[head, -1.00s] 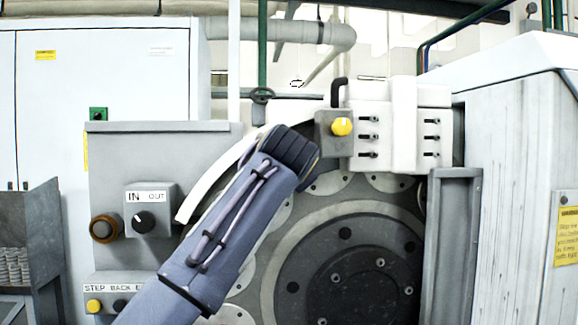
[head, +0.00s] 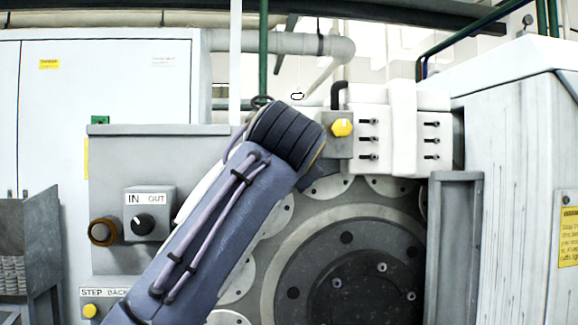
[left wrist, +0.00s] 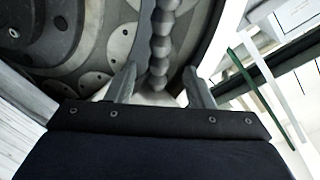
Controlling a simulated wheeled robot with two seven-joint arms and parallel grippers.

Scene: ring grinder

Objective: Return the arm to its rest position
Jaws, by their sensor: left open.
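My left arm (head: 215,220) rises from the bottom left in the head view, in front of the grinder. Its dark ribbed joint (head: 285,135) is near the top of the large round disc (head: 345,270). The left gripper is hidden behind the arm there. In the left wrist view my left gripper (left wrist: 158,80) is open, its two fingers apart. A grey beaded hose (left wrist: 160,45) shows between and beyond the fingers; I cannot tell if it touches them. No held object shows. My right gripper is in neither view.
A control panel with an IN/OUT knob box (head: 149,213) stands left of the arm. A yellow knob (head: 342,127) and a white block (head: 402,130) are right of the joint. A white cabinet (head: 515,190) stands at the right. A grey bin (head: 30,240) is at the far left.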

